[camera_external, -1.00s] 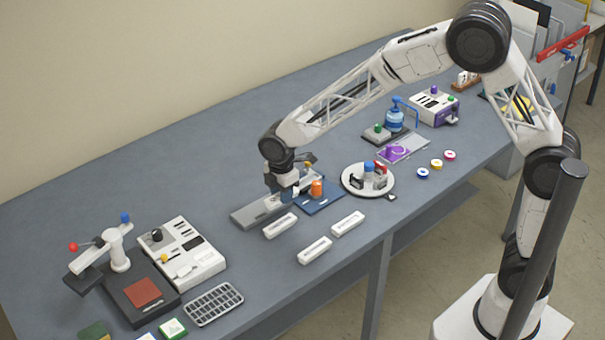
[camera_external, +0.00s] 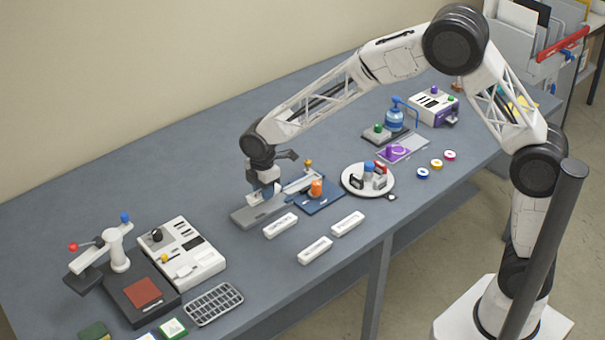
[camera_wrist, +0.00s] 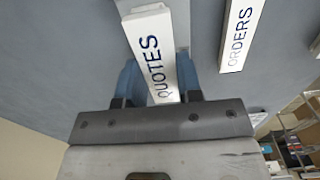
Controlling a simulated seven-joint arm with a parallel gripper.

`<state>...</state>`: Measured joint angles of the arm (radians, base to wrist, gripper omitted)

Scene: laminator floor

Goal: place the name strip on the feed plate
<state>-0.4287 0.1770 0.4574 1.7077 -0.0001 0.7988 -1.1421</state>
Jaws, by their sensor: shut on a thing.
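The name strip (camera_wrist: 150,42) is a white bar lettered QUOTES. In the wrist view it lies lengthwise between the two blue fingers of my gripper (camera_wrist: 160,74), which is shut on its sides. In the external view my gripper (camera_external: 264,193) points down just over the grey feed plate (camera_external: 247,217), left of the blue base with the orange knob.
White strips lie in front: one close to the plate (camera_external: 280,225), two farther forward (camera_external: 315,250) (camera_external: 347,223). One reads ORDERS (camera_wrist: 240,35). A blue base (camera_external: 325,205) and a round white tray (camera_external: 352,190) stand right.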

